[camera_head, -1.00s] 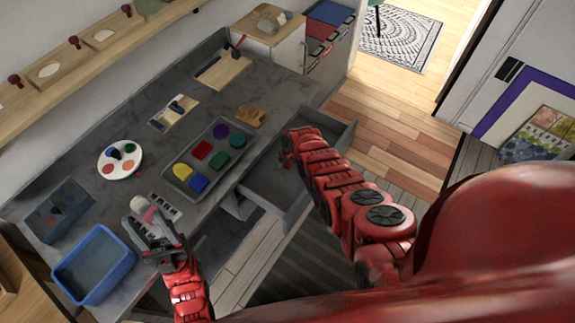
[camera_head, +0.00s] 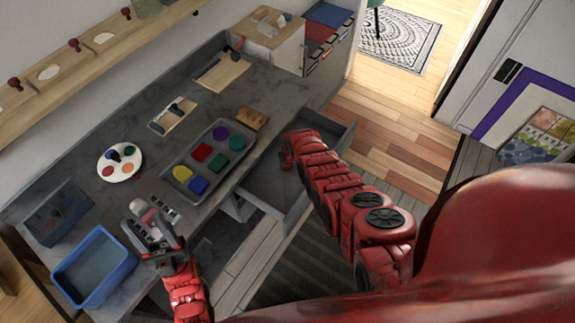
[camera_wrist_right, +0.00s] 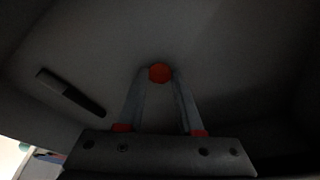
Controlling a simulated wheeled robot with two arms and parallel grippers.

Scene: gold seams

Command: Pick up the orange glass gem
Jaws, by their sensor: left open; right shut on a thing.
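The orange glass gem (camera_wrist_right: 160,73) shows as a small red-orange faceted piece between the fingertips of my right gripper (camera_wrist_right: 159,80) in the right wrist view. That gripper is shut on it, inside a grey drawer (camera_wrist_right: 225,45). In the head view my right arm reaches to the open drawer (camera_head: 262,190); its fingertips and the gem are hidden there. My left gripper (camera_head: 150,228) is open at the front edge of the grey worktop (camera_head: 95,215), near a white and pinkish item (camera_head: 139,207); I cannot tell whether they touch.
A dark bar-shaped thing (camera_wrist_right: 70,92) lies in the drawer. On the worktop are a tray (camera_head: 186,172) of coloured pieces, a round palette (camera_head: 105,158), a blue bin (camera_head: 92,287) and a grey box (camera_head: 48,222). Wooden floor (camera_head: 375,140) is clear beyond the drawer.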

